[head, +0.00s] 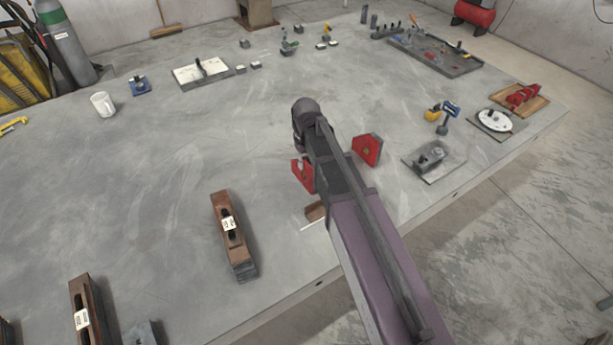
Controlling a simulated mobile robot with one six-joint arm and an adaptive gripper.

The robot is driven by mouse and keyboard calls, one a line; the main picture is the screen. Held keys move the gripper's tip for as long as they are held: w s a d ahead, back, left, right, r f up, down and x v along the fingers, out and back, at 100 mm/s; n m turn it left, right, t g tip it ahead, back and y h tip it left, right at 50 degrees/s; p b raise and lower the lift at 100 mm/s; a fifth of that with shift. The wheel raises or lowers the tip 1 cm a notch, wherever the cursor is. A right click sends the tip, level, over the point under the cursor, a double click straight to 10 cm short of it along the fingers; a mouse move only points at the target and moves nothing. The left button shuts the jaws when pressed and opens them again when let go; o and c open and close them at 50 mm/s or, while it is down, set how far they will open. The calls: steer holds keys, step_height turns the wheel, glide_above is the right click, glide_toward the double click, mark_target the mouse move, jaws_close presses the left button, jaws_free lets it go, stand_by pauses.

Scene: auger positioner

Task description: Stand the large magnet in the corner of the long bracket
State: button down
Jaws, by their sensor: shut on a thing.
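My gripper (306,160) is mostly hidden behind my own arm, near the middle of the head view. A red piece with a notched edge (302,175) shows at the left side of the arm; it appears to be a magnet held in the jaws. The fingertips are not clear. Another red magnet (368,150) with a dark side stands on the table just right of the arm. A small brown block with a pale strip (314,213) shows partly from under the arm. I cannot tell whether it belongs to the long bracket.
A brown labelled block (232,242) lies left of the arm, and another (85,300) lies nearer the left front. A grey plate (435,165) and a round white part (495,121) lie to the right. The grey table (170,160) is bare at the left middle.

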mark_target(306, 171)
steer(key=shift+f, duration=0.45)
steer(key=shift+b, duration=0.35)
steer(key=shift+f+b, duration=1.8)
steer(key=shift+f, duration=0.1)
steer(key=shift+f, duration=0.1)
steer(key=shift+c, duration=2.2)
jaws_free()
steer(key=shift+r, duration=0.25)
step_height(306, 171, up, 12)
steer(key=p, duration=1.2)
steer(key=shift+f, duration=0.1)
